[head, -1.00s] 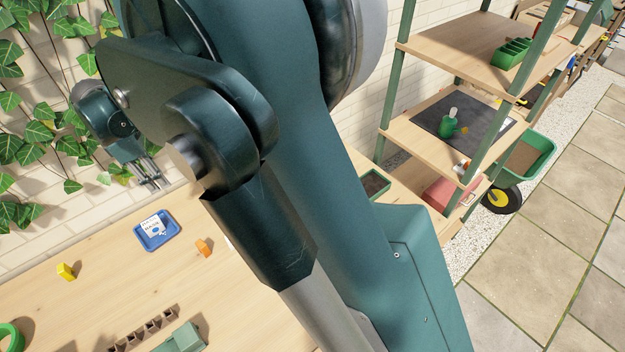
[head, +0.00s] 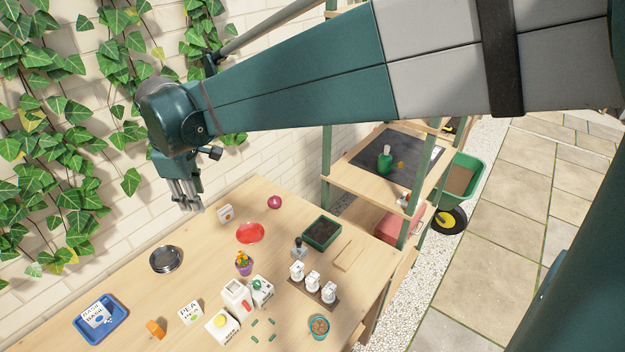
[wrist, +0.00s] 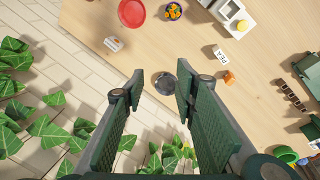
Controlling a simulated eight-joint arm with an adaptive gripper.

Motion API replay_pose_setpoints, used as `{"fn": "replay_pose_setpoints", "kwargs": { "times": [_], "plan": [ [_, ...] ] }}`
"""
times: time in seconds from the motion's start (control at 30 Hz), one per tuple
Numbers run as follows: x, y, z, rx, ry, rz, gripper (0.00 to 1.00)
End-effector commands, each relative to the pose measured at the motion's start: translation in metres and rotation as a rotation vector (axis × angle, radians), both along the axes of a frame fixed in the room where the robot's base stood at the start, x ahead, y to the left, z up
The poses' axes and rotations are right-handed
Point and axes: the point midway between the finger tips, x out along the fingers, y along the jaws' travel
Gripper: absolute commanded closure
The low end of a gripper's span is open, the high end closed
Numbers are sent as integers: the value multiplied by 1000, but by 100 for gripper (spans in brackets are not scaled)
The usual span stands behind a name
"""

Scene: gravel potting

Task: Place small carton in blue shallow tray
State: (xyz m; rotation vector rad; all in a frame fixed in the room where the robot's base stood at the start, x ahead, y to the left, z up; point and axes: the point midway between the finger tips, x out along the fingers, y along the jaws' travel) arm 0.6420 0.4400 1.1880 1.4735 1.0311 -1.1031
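A small white carton with an orange mark (head: 226,213) stands near the wall edge of the table. It also shows at the upper left of the wrist view (wrist: 114,43). The blue shallow tray (head: 122,334) is at the lower left of the head view, with a packet marked basil (head: 97,315) in it. The tray is not seen in the wrist view. My gripper (head: 187,208) is in the air by the wall, left of the carton and apart from it. In the wrist view its fingers (wrist: 160,80) are wide apart with nothing between them.
A round dark metal dish (head: 166,260) lies between tray and carton. A red saucer (head: 250,233), a potted flower (head: 244,263), a pea packet (head: 190,312) and an orange block (head: 156,328) are close by. Ivy (head: 70,130) hangs on the wall behind my gripper.

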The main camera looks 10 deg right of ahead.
Motion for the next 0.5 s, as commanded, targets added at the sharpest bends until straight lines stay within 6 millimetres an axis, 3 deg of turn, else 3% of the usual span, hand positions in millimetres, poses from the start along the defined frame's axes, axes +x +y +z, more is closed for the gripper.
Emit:
{"fn": "replay_pose_setpoints", "kwargs": {
  "times": [0.1, 0.5],
  "plan": [
    [-3, -39, 10, 28, -13, -84, 71],
    [-23, -152, 34, 127, -59, -354, 71]
  ]
}}
